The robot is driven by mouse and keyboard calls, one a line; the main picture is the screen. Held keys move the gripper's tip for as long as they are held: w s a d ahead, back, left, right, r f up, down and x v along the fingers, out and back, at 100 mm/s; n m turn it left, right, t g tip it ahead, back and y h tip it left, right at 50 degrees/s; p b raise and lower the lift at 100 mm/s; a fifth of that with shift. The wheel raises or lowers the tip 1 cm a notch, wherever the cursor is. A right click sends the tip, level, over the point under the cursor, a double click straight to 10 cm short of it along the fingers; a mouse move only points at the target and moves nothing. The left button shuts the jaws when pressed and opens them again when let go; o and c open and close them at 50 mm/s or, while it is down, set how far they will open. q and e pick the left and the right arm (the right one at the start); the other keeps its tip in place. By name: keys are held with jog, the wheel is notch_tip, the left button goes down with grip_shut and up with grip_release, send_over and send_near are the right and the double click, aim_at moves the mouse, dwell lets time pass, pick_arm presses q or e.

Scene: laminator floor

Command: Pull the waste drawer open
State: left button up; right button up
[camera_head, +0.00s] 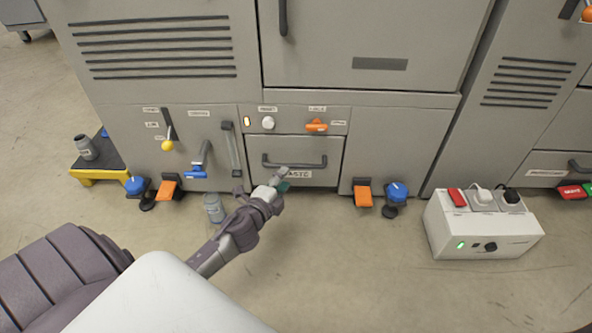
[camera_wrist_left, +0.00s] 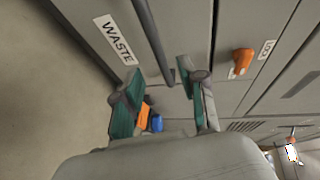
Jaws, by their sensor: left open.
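The waste drawer (camera_head: 315,178) is a grey front low in the middle of the machine, with a dark bar handle (camera_head: 294,162) across it and a WASTE label. The drawer front is flush with the machine. In the left wrist view the handle (camera_wrist_left: 152,38) runs down toward my gripper, beside the WASTE label (camera_wrist_left: 115,39). My left gripper (camera_head: 281,180) is in front of the drawer, at the lower left of the handle. Its green-padded fingers (camera_wrist_left: 164,100) are apart, with the handle's end near the gap between them. My right gripper does not show.
An orange switch (camera_head: 316,125) and a white knob (camera_head: 268,122) sit above the drawer. Orange pedals and blue caps (camera_head: 397,191) stand at the machine's foot on both sides. A can (camera_head: 213,208) stands on the floor by my left arm. A white power box (camera_head: 482,225) is at right.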

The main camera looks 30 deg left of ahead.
aim_at(294, 166)
pick_arm(q)
jog(key=shift+b+x, duration=1.6)
jog(key=shift+x, duration=2.6)
grip_shut()
